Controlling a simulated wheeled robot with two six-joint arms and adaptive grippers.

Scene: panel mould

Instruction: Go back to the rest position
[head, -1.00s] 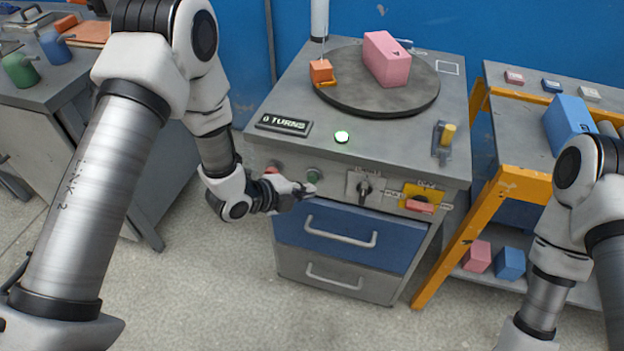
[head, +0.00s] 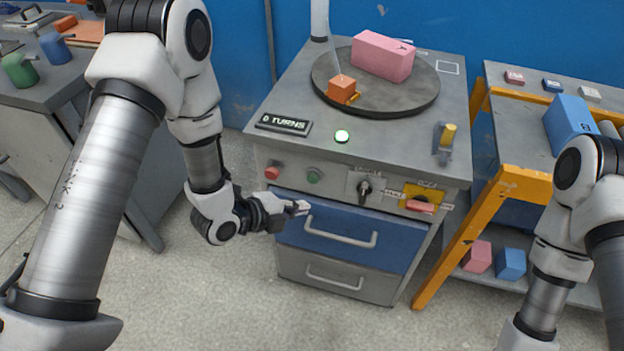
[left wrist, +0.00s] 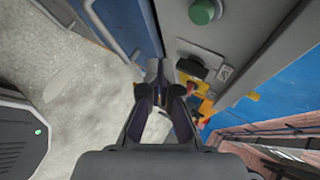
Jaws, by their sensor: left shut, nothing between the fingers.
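My left gripper (head: 300,208) is shut and empty, in front of the top blue drawer of the grey machine cabinet. It hangs below the red button (head: 272,172) and the green button (head: 314,175) on the front panel. In the left wrist view the shut fingers (left wrist: 156,72) point along the cabinet front, with the green button (left wrist: 203,11) at the top. My right arm comes in at the right edge of the head view, but its gripper is out of frame.
The cabinet top carries a round turntable (head: 390,102) with a pink block (head: 382,56) and an orange block (head: 341,86). An orange-framed table (head: 512,150) stands right. Grey floor (head: 215,290) is open in front.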

